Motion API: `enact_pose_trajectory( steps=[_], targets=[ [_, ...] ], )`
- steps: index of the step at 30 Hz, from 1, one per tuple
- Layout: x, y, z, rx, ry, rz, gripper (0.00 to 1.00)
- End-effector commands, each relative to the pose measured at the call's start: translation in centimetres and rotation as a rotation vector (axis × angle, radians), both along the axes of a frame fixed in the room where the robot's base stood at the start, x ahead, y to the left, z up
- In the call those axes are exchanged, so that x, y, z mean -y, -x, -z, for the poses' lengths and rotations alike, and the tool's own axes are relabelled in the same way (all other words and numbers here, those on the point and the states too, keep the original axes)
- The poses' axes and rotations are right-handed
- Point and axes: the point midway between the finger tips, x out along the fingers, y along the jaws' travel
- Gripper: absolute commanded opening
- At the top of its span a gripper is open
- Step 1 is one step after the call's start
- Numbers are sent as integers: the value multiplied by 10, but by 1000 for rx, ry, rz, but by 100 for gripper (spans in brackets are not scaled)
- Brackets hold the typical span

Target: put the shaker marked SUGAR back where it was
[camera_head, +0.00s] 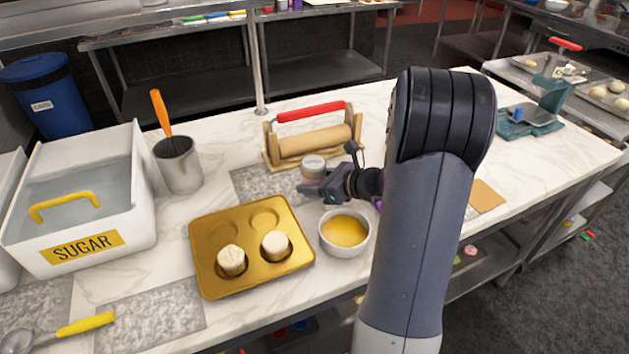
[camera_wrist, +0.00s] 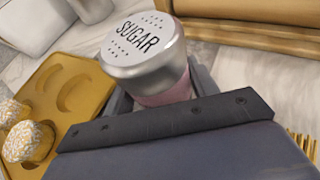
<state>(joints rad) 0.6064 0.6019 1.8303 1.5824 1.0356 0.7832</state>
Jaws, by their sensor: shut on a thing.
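The shaker marked SUGAR has a silver lid with holes and a pinkish body. It shows in the wrist view (camera_wrist: 143,50) and in the head view (camera_head: 313,167). My gripper (camera_head: 318,190) is shut around the shaker's body, below the lid. In the head view the shaker is upright over or on a grey speckled mat (camera_head: 255,186), in front of the rolling pin stand. Whether its base touches the mat is hidden by my gripper. In the wrist view the lid faces the camera and my gripper covers the lower body.
A gold muffin tin (camera_head: 212,276) with two pastries stands left of my gripper. A bowl of yellow liquid (camera_head: 345,231) is close in front. A rolling pin (camera_head: 316,139) rests on a wooden stand behind. A white SUGAR bin (camera_head: 130,215) and a metal pot (camera_head: 180,167) stand left.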

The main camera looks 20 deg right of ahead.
Motion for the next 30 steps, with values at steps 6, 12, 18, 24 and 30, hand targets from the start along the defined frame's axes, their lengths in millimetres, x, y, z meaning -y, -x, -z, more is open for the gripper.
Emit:
enact_pose_trajectory(
  steps=[6, 12, 18, 24, 30],
  targets=[
    [0, 0, 3, 1, -1, 0, 27],
    [0, 0, 3, 0, 0, 0, 68],
    [0, 0, 3, 0, 0, 0, 77],
    [0, 0, 0, 0, 0, 0, 77],
    [13, 18, -10, 2, 2, 4, 77]
  ],
)
